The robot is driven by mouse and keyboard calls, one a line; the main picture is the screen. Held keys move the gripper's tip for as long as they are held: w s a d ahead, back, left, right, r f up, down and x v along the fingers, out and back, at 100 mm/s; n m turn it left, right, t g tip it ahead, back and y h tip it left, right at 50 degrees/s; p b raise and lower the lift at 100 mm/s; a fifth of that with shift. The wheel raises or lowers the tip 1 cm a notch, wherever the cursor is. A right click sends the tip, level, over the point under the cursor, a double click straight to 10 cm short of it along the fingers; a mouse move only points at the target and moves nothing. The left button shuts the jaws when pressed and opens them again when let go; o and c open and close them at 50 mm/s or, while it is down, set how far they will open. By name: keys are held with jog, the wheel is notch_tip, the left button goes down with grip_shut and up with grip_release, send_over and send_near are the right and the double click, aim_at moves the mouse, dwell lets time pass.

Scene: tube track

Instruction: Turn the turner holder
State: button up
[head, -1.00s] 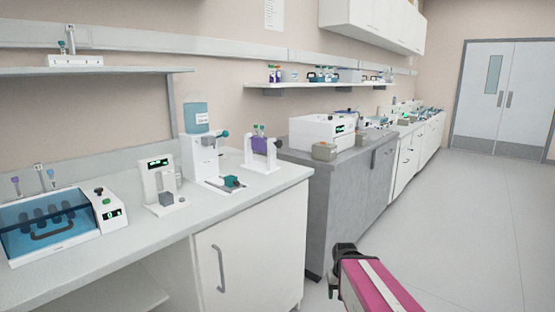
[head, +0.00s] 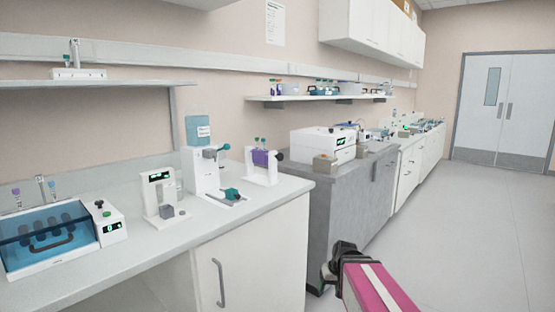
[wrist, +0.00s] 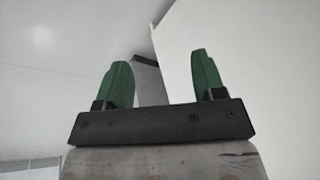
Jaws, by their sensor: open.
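A white stand with a purple tube holder (head: 260,158) is at the far right end of the near white bench in the head view. Two green-capped tubes stand upright in the holder, and a black knob (head: 280,157) is on its right side. I take this to be the turner holder. My gripper shows in the wrist view (wrist: 160,70) with its two green fingers apart and nothing between them. In the head view, my arm's end is low, right of the near bench and apart from the stand. The stand is not recognisable in the wrist view.
A grey cabinet (head: 340,205) adjoins on the right. The floor (head: 470,230) at right is clear.

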jog(key=w+a+r+n+t+y, duration=0.2)
jog(key=w+r, duration=0.4)
jog(key=r, duration=0.3)
jog(key=w+a+r+n+t+y, duration=0.2)
jog(key=w+a+r+y, duration=0.2)
jog(key=r, duration=0.6)
jog(key=w+a+r+n+t+y, duration=0.2)
jog(key=w+a+r+t+y, duration=0.1)
jog(key=w+r, duration=0.5)
jog(key=shift+w+a+r+n, duration=0.15)
jog(key=shift+a+r, duration=0.1)
jog(key=shift+r, duration=0.35)
jog(key=shift+w+a+r+n, duration=0.15)
jog(key=shift+a+r, duration=0.1)
jog(key=shift+r, duration=0.3)
jog(key=n+t+y, duration=0.2)
jog(key=y, duration=0.1)
send_near(281, 157)
jog(key=x, duration=1)
jog(key=shift+w+a+f, duration=0.1)
jog(key=shift+w+a, duration=0.05)
jog(key=shift+w, duration=0.05)
jog(key=c, duration=0.9)
